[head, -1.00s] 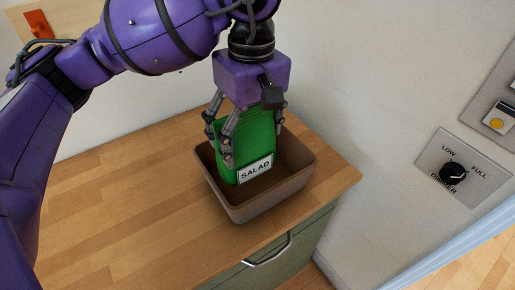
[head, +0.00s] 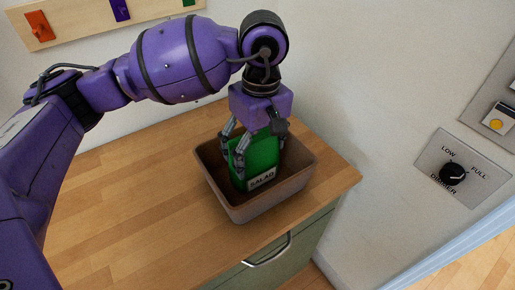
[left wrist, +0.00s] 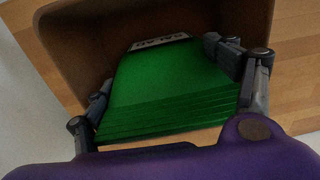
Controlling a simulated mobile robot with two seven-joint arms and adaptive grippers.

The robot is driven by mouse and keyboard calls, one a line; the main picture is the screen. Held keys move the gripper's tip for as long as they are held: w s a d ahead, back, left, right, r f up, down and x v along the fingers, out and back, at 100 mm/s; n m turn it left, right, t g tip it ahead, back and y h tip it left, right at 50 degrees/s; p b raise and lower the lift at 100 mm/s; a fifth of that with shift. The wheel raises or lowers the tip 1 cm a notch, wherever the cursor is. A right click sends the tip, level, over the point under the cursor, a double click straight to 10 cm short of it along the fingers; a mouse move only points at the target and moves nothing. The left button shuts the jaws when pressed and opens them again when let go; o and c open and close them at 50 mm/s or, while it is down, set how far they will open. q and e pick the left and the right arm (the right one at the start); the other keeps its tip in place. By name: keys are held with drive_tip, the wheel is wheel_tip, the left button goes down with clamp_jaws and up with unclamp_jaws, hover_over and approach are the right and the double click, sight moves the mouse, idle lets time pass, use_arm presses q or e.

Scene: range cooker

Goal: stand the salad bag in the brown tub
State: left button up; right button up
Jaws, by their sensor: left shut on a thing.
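The green salad bag (head: 264,155), with a white SALAD label, is upright inside the brown tub (head: 237,207) on the wooden counter. The tub's walls hide the bag's lower end, so I cannot tell whether it touches the bottom. My left gripper (head: 250,150) comes down from above and is shut on the bag's sides. In the left wrist view the bag (left wrist: 170,90) lies between the two fingers (left wrist: 165,95), with the tub wall (left wrist: 85,45) around it. My right gripper is not in view.
The wooden counter (head: 130,210) is clear to the left of the tub. A white wall with a dimmer knob (head: 452,173) stands at the right. A rail with coloured hooks (head: 85,22) is on the back wall. A drawer handle (head: 267,250) is below the counter's front edge.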

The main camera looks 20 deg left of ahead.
use_arm(q)
drive_tip(key=o, duration=1.9)
drive_tip(key=shift+f, duration=0.1)
drive_tip(key=r, duration=1.2)
drive_tip(key=shift+w+d+r, duration=0.15)
drive_tip(key=shift+w+r, duration=0.05)
